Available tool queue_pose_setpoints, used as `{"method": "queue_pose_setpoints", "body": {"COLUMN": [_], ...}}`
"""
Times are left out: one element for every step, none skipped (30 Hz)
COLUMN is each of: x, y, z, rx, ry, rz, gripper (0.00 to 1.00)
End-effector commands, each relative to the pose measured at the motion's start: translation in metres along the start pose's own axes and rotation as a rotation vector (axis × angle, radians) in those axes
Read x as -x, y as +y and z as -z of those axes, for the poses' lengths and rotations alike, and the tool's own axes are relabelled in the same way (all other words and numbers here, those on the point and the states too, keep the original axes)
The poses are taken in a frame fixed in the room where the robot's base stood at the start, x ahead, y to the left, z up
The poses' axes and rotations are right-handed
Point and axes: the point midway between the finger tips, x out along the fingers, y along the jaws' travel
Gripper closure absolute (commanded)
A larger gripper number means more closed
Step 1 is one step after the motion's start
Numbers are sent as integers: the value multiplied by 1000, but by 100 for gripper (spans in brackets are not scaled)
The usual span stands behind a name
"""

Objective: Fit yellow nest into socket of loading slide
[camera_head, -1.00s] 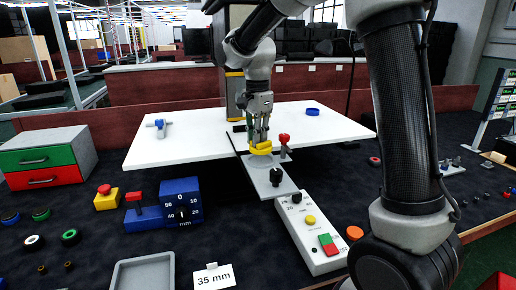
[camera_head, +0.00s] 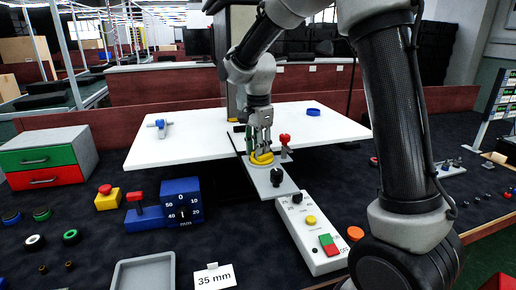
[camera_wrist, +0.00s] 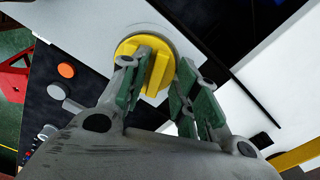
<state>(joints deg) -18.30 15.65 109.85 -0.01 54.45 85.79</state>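The yellow nest (camera_head: 262,158) is a round disc with a raised bar. It lies at the round grey socket of the loading slide (camera_head: 268,182), at the slide's far end. In the wrist view the nest (camera_wrist: 130,45) shows with the socket's grey rim (camera_wrist: 172,36) around its upper right side. Whether it sits fully down, I cannot tell. My gripper (camera_head: 262,148) is right above the nest. In the wrist view its green-padded fingers (camera_wrist: 164,76) stand on both sides of the bar, with a gap to the right finger, so it looks open.
A red-knobbed post (camera_head: 285,142) stands close right of my gripper. A black knob (camera_head: 276,176) is on the slide in front. A control box (camera_head: 311,232) lies nearer. The white table (camera_head: 190,150) is mostly clear on the left.

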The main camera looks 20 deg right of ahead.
Motion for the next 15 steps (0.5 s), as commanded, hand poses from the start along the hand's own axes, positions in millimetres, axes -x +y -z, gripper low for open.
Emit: {"method": "queue_pose_setpoints", "body": {"x": [-1, 0, 0, 2, 4, 8, 13, 18, 26, 32, 39, 49, 56, 63, 72], "y": [1, 1, 1, 1, 1, 0, 0, 0, 0, 0, 0, -1, 0, -1, 0], "z": [0, 0, 0, 0, 0, 0, 0, 0, 0, 0, 0, 0, 0, 0, 0], "rx": [0, 0, 0, 0, 0, 0, 0, 0, 0, 0, 0, 0, 0, 0, 0], "ry": [-1, -1, -1, 0, 0, 0, 0, 0, 0, 0, 0, 0, 0, 0, 0], "rz": [-3, -3, -3, -2, -1, 0, 0, 0, 2, 2, 3, 4, 2, 3, 3], "gripper": [67, 67, 67, 67, 67, 67, 67, 67, 67, 67, 67, 67, 67, 67, 67]}}
